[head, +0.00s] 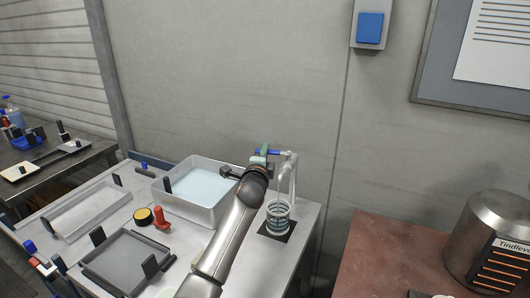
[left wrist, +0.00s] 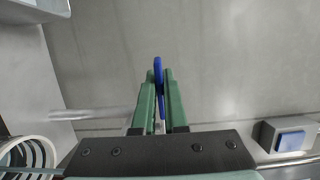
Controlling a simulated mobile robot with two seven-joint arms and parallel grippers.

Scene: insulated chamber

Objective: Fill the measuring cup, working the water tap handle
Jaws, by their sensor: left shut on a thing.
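The water tap (head: 291,172) stands at the right end of the grey bench, with a blue handle (head: 275,152) at its top. My left gripper (head: 263,152) is shut on this handle; in the left wrist view its green fingers (left wrist: 161,100) pinch the blue handle (left wrist: 158,72) from both sides. The clear measuring cup (head: 278,214), with ring markings, stands upright under the tap on a dark square mat (head: 268,234). Part of the cup (left wrist: 25,155) shows at lower left in the left wrist view. I cannot tell its water level. My right gripper is out of view.
A tray of pale blue liquid (head: 160,192) stands left of my left arm. Shallow trays, a red-handled tool (head: 161,218) and a yellow-black round item (head: 143,216) lie nearer. A red-brown table (head: 375,255) with a metal appliance (head: 492,235) is at right, across a gap.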

